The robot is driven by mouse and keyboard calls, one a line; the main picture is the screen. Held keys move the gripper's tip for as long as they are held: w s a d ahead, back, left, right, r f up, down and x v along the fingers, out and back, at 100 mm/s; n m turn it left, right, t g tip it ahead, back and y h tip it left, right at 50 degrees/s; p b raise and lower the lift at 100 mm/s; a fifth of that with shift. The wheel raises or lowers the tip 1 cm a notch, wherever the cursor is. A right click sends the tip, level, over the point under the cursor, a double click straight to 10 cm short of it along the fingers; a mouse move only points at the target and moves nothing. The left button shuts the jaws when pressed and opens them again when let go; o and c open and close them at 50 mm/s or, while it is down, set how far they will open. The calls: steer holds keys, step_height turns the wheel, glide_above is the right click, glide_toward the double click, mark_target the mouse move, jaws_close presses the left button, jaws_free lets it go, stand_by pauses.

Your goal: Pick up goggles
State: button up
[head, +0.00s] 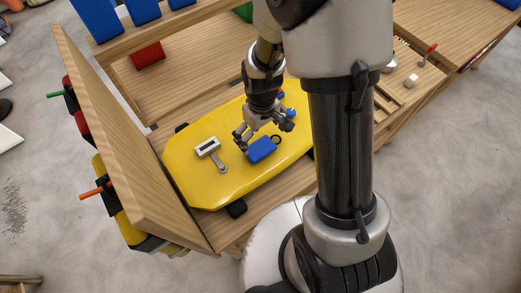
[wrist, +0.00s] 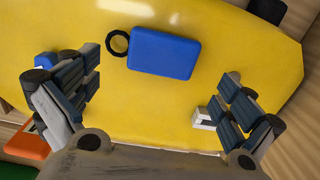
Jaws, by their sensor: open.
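I cannot pick out goggles for sure in either view. A blue rounded block (head: 262,150) with a black ring (head: 277,140) at one end lies on a yellow board (head: 195,184). In the wrist view the blue block (wrist: 164,54) and the black ring (wrist: 117,43) lie ahead of the fingers, near the top. My gripper (head: 264,134) is open above the board, close to the block. In the wrist view its fingers (wrist: 155,85) are spread wide, with only bare yellow surface between them.
A white and grey tool (head: 209,149) lies left of the block; part of it (wrist: 203,118) shows beside the right finger. Small blue and red items (head: 290,111) lie right of my gripper. A tilted wooden panel (head: 130,140) stands at the left.

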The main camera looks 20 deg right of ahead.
mark_target(260, 148)
steer(key=shift+s+a+f+b, duration=0.1)
steer(key=shift+f+b, duration=0.5)
steer(key=shift+f, duration=1)
steer(key=shift+a+f+b, duration=0.1)
steer(key=shift+f+b, duration=0.45)
steer(key=shift+f, duration=1.05)
steer(key=shift+r, duration=0.1)
steer(key=c, duration=1)
steer(key=shift+r, duration=0.15)
steer(key=shift+c, duration=0.2)
